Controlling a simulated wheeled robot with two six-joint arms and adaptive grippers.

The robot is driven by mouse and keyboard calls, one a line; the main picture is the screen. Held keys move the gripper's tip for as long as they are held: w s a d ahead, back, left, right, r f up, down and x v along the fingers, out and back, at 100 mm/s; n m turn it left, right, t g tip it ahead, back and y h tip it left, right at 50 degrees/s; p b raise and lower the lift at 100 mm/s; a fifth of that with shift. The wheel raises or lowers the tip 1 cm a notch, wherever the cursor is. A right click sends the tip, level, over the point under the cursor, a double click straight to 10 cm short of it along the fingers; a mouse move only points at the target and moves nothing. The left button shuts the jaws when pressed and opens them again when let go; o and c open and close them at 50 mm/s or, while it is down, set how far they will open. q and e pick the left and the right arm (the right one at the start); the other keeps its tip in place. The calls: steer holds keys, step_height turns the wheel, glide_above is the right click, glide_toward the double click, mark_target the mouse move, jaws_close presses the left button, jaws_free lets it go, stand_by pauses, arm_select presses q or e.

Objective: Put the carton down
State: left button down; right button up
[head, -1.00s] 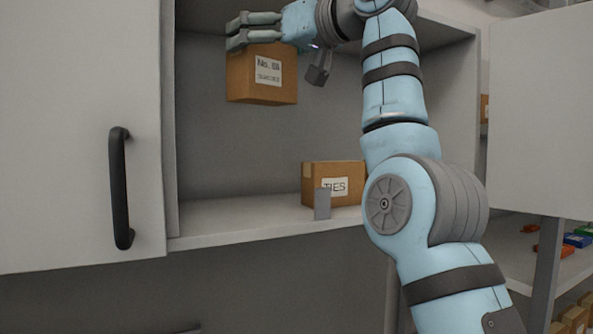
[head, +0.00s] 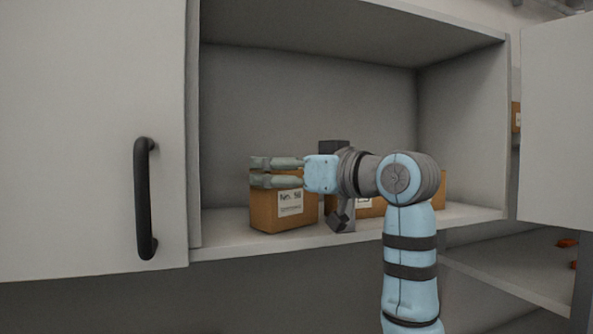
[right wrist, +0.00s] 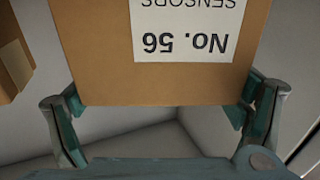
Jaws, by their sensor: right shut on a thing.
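The brown carton (head: 265,212) has a white label, which reads "No. 56 SENSORS" upside down in the right wrist view (right wrist: 100,60). My right gripper (head: 274,173) is shut on its upper part, with fingers on opposite sides in the right wrist view (right wrist: 157,105). The carton is upright, low over the left part of the cabinet shelf (head: 225,222). I cannot tell whether its base touches the board. My left gripper is not in view.
Another brown carton (head: 376,208) stands to the right on the shelf, partly hidden by my right arm. A closed door with a black handle (head: 144,198) is at left. An open door panel (head: 560,120) is at right. The shelf left of the held carton is clear.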

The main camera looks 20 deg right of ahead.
steer(key=shift+w+a+f, duration=0.1)
steer(key=shift+w, duration=0.1)
steer(key=o, duration=1)
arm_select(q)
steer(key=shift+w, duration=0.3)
arm_select(e)
steer(key=shift+o, duration=0.2)
steer(key=shift+s, duration=0.15)
steer(key=shift+s+d, duration=0.25)
arm_select(q)
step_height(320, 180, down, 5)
steer(key=b, duration=0.5)
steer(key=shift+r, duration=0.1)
arm_select(e)
steer(key=v, duration=1.1)
